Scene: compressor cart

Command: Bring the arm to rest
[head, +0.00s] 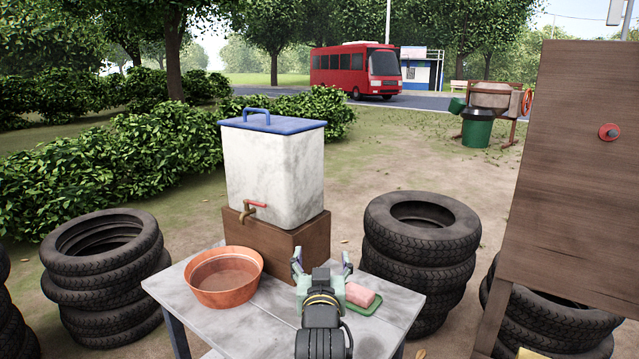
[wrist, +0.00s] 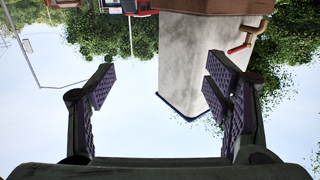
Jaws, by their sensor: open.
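My gripper (head: 322,262) is over the right part of the grey table (head: 210,323), fingers pointing away from me toward the wooden block under the water tank. In the wrist view my gripper (wrist: 165,85) is open, with its two fingers wide apart and nothing between them. The wrist picture is upside down. It shows the white water tank (wrist: 188,60) beyond the fingers, with its tap (wrist: 248,35) at upper right.
An orange basin (head: 225,290) stands on the table left of my gripper. A pink soap (head: 360,294) on a green dish (head: 366,307) lies close at its right. Tyre stacks (head: 105,270) (head: 422,245) flank the table. A brown board (head: 570,180) stands at right.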

